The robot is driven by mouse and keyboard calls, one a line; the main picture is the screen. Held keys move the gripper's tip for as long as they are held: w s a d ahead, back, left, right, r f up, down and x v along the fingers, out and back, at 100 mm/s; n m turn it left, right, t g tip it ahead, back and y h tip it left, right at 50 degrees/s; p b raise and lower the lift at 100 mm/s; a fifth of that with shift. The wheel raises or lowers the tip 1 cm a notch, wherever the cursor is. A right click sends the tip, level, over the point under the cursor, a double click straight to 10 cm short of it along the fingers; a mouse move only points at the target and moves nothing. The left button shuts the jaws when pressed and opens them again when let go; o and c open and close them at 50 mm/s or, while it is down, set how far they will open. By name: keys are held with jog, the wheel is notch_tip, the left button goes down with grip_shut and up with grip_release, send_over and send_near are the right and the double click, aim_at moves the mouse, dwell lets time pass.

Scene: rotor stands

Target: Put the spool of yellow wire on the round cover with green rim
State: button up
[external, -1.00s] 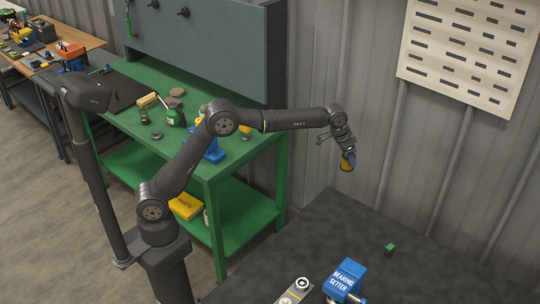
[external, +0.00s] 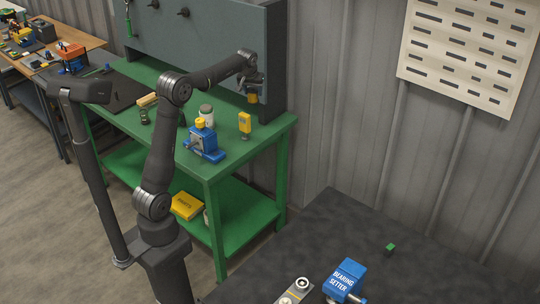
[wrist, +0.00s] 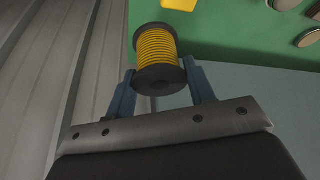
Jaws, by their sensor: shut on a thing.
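My gripper (external: 253,86) is shut on the spool of yellow wire (external: 253,99) and holds it in the air over the back right of the green workbench. In the wrist view the spool (wrist: 157,45) sits between the two blue-grey fingers, its dark flange towards the camera. Two round discs show at the top right of the wrist view, a partly cut-off one (wrist: 285,4) and another (wrist: 309,37). I cannot tell whether either is the round cover with green rim. In the external view my arm hides part of the bench, and I cannot pick out the cover there.
On the green bench (external: 268,130) stand a yellow meter-like tool (external: 245,122), a blue device (external: 204,143) and a whitish jar (external: 207,111). A grey back panel (external: 215,45) rises behind the bench. A dark table (external: 330,235) stands at the right front.

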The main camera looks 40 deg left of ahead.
jog(key=s+a+r+n+y, duration=0.15)
jog(key=s+a+n, duration=0.4)
jog(key=a, duration=0.85)
jog(key=m, duration=0.2)
send_over(206, 106)
notch_tip(206, 106, down, 7)
jog(key=shift+s+d+f+g, duration=0.1)
jog(key=shift+d+g, duration=0.05)
jog(key=shift+g, duration=0.25)
jog(key=shift+f, duration=1.7)
jog(key=shift+f, duration=0.1)
jog(key=o, duration=1.1)
jog(key=shift+f, duration=0.1)
jog(key=v, duration=1.2)
jog(key=shift+r, duration=0.2)
